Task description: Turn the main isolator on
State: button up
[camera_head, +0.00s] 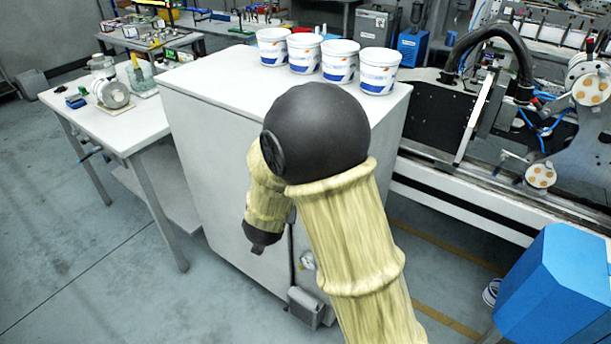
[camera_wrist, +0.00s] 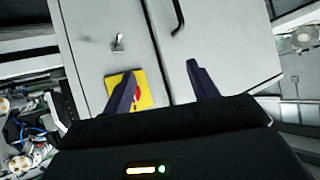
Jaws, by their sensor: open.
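In the wrist view a yellow plate (camera_wrist: 147,98) with a red knob (camera_wrist: 137,92), which looks like the main isolator, is on a pale cabinet door (camera_wrist: 95,60). My gripper (camera_wrist: 160,68) is open and empty, its two dark fingers pointing at the cabinet. The left finger covers part of the plate and knob, so the knob's setting cannot be read. The right finger is over the neighbouring door, across the seam. I cannot tell whether the left finger touches the plate. In the head view my arm blocks part of the cabinet (camera_head: 215,160), and the isolator does not show.
A small metal latch (camera_wrist: 119,42) and a black handle (camera_wrist: 178,15) stand out from the doors. Several white tubs (camera_head: 337,62) stand on the cabinet top. A side table (camera_head: 140,125) is left, a machine (camera_head: 430,120) right, and a blue box (camera_head: 560,285) front right.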

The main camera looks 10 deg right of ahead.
jog(key=s+a+m+t+h+p, duration=0.1)
jog(key=s+a+m+h, duration=0.2)
jog(key=h, duration=0.7)
jog(key=shift+s+a+t+h, duration=0.3)
jog(key=shift+s, duration=0.7)
jog(key=shift+r, duration=0.1)
jog(key=p+x, duration=0.4)
jog(key=x, duration=1.3)
jog(key=shift+w, duration=0.2)
jog(key=shift+d, duration=0.15)
jog(key=shift+c, duration=0.5)
jog(key=c, duration=0.9)
